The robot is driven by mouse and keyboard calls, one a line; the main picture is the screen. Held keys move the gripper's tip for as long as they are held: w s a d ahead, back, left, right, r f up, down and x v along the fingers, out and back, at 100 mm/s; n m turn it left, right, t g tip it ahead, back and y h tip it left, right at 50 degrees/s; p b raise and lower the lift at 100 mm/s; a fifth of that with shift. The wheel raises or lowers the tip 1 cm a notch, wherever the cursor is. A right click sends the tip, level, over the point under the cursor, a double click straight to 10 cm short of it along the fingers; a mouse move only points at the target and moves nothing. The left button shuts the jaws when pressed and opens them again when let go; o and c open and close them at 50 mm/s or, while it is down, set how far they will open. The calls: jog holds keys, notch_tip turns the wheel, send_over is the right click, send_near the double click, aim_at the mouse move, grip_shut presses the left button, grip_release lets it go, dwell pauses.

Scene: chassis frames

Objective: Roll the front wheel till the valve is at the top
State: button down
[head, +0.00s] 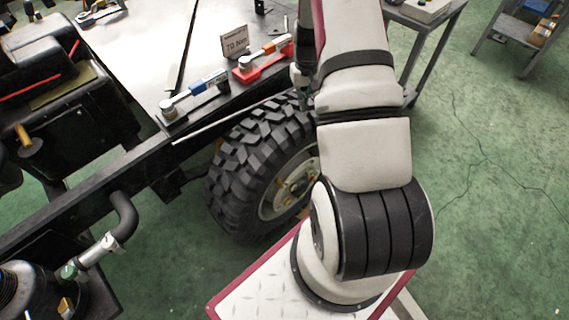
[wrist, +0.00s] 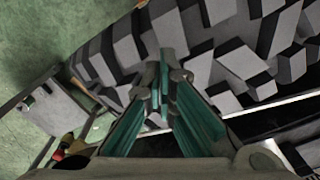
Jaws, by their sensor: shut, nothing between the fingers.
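The front wheel (head: 240,155) has a black knobbly tyre and a pale rim (head: 283,192), standing beside the chassis in the head view. My arm covers its right part. A small yellow part shows on the rim's left side; I cannot tell whether it is the valve. The tyre's tread (wrist: 215,50) fills the upper part of the wrist view. My gripper (wrist: 158,88) is shut and empty, with its tips over the tread blocks. I cannot tell whether they touch. In the head view it is mostly hidden behind my arm, near the tyre's top.
A blue-handled tool (head: 195,95) and a red tool (head: 263,62) lie on the chassis deck beside a small sign (head: 234,42). A grey cart (head: 428,45) stands behind my arm. Green floor (head: 480,200) is clear at right.

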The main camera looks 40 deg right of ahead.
notch_tip(320, 180, up, 5)
jog(key=shift+d+f+p, duration=0.1)
jog(key=shift+p, duration=0.75)
jog(key=s+a+r+n+t, duration=0.1)
jog(key=a+r, duration=0.8)
jog(key=r, duration=0.3)
jog(key=s+a+r+n+t, duration=0.1)
jog(key=a+r, duration=0.8)
jog(key=r, duration=0.3)
jog(key=s+a+r+n+t, duration=0.1)
jog(key=s+a+r, duration=0.3)
jog(key=s+a, duration=0.3)
jog(key=s+a+r+n+t, duration=0.1)
jog(key=s+a+r, duration=0.4)
jog(key=s, duration=0.8)
jog(key=a+n, duration=0.1)
jog(key=a, duration=0.1)
jog(key=shift+s+a+n, duration=0.3)
jog(key=shift+s+a, duration=0.05)
jog(key=shift+s, duration=0.05)
